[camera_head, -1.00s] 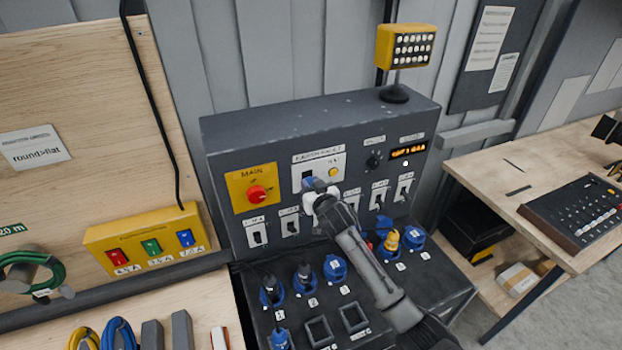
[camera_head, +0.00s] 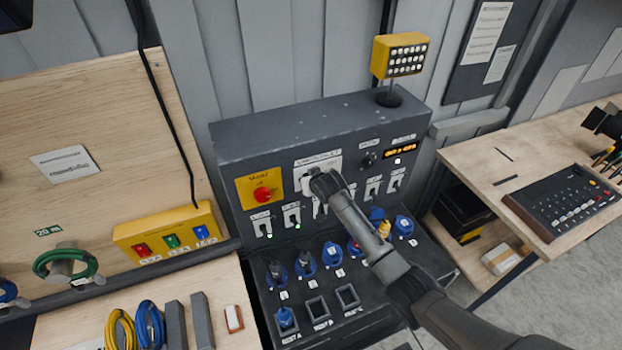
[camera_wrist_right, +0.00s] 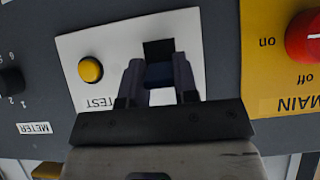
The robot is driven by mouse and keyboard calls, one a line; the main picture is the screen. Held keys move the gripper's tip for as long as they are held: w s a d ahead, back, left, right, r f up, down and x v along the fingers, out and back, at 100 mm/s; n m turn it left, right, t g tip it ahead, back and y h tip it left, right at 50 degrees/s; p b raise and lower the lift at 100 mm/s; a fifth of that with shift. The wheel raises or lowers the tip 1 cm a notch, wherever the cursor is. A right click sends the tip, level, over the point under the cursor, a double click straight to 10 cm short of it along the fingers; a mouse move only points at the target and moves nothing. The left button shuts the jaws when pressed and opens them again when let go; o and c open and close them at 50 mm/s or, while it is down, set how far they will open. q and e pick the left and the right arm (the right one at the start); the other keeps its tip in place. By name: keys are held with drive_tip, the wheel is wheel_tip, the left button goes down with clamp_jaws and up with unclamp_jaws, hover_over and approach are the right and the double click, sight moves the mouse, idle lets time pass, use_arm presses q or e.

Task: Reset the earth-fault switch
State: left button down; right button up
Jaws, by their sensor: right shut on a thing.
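The earth-fault switch (camera_wrist_right: 159,77) is a blue toggle in a black slot on a white plate (camera_wrist_right: 75,45), beside a yellow TEST button (camera_wrist_right: 90,69). My right gripper (camera_wrist_right: 160,85) is shut on the toggle, one finger on each side of it. In the head view my right gripper (camera_head: 318,181) is at the white plate (camera_head: 330,160) on the dark panel and hides the toggle. My left gripper is not in view.
A red MAIN knob (camera_head: 262,195) on a yellow plate is left of the switch. Small white-plated switches (camera_head: 291,216) line the panel below. Blue sockets (camera_head: 333,254) and plugs stand on the sloped front.

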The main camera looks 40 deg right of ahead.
idle(0.6)
drive_tip(key=o, duration=0.9)
drive_tip(key=shift+s+a+r, duration=0.1)
drive_tip(key=shift+s+r, duration=0.25)
drive_tip(key=shift+r, duration=0.05)
drive_tip(key=b+v, duration=0.2)
drive_tip(key=v, duration=1)
drive_tip(key=shift+s+r+b, duration=0.1)
drive_tip(key=shift+r+b, duration=0.25)
drive_tip(key=shift+b, duration=0.05)
